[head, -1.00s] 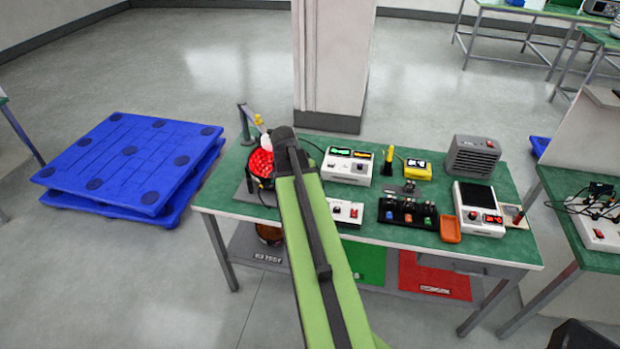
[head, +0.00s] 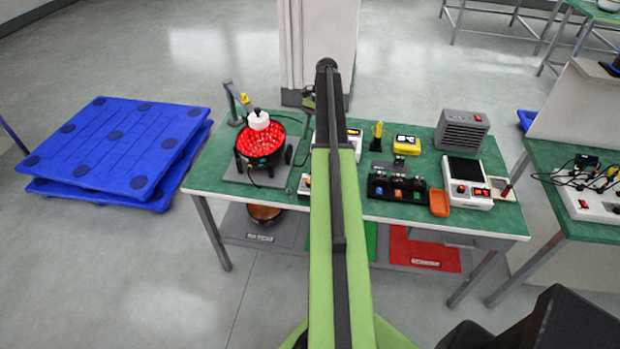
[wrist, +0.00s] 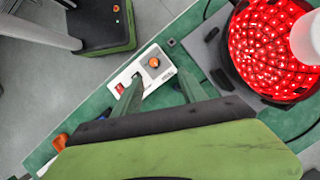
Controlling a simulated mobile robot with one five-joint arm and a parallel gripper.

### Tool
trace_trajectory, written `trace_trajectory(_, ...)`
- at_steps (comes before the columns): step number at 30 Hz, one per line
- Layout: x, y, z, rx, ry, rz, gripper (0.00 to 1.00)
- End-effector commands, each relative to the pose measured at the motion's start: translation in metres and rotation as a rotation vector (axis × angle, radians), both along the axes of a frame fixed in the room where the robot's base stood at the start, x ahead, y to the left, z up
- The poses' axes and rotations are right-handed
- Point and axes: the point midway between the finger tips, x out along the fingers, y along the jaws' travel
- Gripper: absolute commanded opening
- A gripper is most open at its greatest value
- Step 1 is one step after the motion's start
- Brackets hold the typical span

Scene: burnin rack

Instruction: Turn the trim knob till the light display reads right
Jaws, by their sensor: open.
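The orange-topped knob (wrist: 153,62) stands on a small white control box (wrist: 143,76) with a red switch (wrist: 119,88). In the head view my arm hides most of that box; only its left end (head: 305,184) shows. A round cluster of red lights (head: 262,138) glows in a black housing at the table's left; it also shows in the wrist view (wrist: 270,45). My gripper (wrist: 160,74) is open, its two fingers apart over the box near the knob, with nothing between them. In the head view my arm hides the gripper.
A white bottle-like piece (head: 258,120) stands over the red lights. A mostly hidden instrument (head: 354,135), a yellow meter (head: 406,145), a black switch block (head: 397,188), an orange tray (head: 439,203), a white unit (head: 465,170) and a grey heater (head: 461,130) occupy the green table (head: 222,165).

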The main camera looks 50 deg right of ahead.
Motion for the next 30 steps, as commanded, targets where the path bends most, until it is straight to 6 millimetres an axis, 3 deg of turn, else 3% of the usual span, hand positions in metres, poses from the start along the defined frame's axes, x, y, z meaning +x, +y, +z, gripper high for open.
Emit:
trace_trajectory(3, -0.021, -0.016, 0.000, -0.002, 0.000, -0.034, 0.49)
trace_trajectory(8, -0.022, -0.016, -0.002, -0.004, 0.001, -0.037, 0.49)
trace_trajectory(13, -0.023, -0.011, -0.018, -0.005, 0.001, -0.036, 0.49)
trace_trajectory(30, -0.032, 0.035, -0.134, -0.006, 0.002, -0.036, 0.49)
